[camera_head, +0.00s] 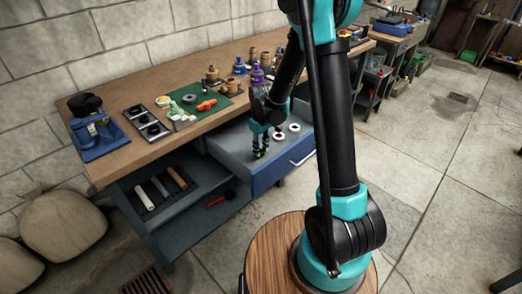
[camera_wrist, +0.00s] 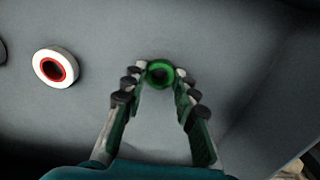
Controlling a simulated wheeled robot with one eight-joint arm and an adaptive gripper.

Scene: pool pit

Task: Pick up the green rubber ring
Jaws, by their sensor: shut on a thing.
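The green rubber ring (camera_wrist: 160,73) shows in the wrist view as a small green ring with a dark hole, between the tips of my gripper (camera_wrist: 160,82). My gripper is shut on it. The grey surface of the blue drawer (camera_wrist: 240,60) lies behind the ring, and I cannot tell whether the ring touches it. In the head view my gripper (camera_head: 261,150) points down over the left part of the open drawer (camera_head: 232,150). The ring cannot be made out there.
A white ring with a red centre (camera_wrist: 55,67) lies on the drawer surface left of my gripper. In the head view white rings (camera_head: 294,127) lie right of my gripper. The workbench (camera_head: 130,90) behind carries a green mat (camera_head: 190,100), bottles and tools.

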